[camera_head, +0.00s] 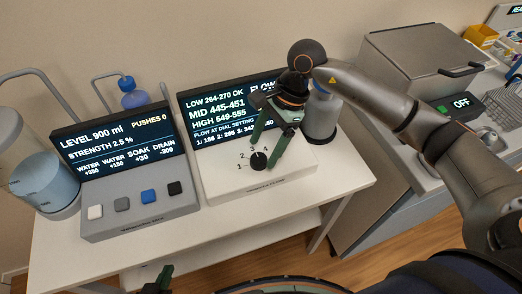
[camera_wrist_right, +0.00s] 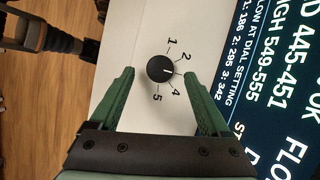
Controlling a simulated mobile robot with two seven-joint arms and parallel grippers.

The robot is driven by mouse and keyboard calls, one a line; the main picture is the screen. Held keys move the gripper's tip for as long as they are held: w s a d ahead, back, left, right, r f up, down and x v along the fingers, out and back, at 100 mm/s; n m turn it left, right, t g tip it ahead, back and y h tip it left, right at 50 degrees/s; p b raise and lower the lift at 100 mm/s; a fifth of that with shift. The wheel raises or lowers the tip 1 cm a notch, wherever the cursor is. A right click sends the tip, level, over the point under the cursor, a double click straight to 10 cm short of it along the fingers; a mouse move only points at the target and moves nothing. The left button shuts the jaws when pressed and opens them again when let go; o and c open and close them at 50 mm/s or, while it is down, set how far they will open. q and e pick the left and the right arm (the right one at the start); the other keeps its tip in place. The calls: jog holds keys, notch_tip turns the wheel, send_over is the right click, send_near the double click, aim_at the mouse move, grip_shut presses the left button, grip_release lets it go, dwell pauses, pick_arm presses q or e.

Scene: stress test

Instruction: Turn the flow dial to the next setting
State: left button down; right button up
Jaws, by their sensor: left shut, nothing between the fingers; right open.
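The flow dial (camera_head: 258,161) is a black round knob on a white box (camera_head: 220,182). In the right wrist view the dial (camera_wrist_right: 160,69) has a white mark pointing right, between the printed 2 and 4; the 3 is hidden by a finger. My right gripper (camera_head: 263,154) is open over the dial; in the wrist view its green fingers (camera_wrist_right: 160,73) lie either side of the knob with gaps showing. The flow screen (camera_head: 228,112) reads LOW 264-270 OK, MID 445-451, HIGH 549-555; my arm covers part of it. My left gripper (camera_head: 160,281) is shut and empty at the bottom edge.
A second unit (camera_head: 140,215) with a level screen (camera_head: 115,145) and several coloured buttons stands left on the white table (camera_head: 55,245). A grey machine with an OFF display (camera_head: 460,103) is at right.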

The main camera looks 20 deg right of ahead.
aim_at(259, 161)
jog(key=shift+x, duration=1.4)
jog(key=shift+c, duration=0.3)
grip_shut()
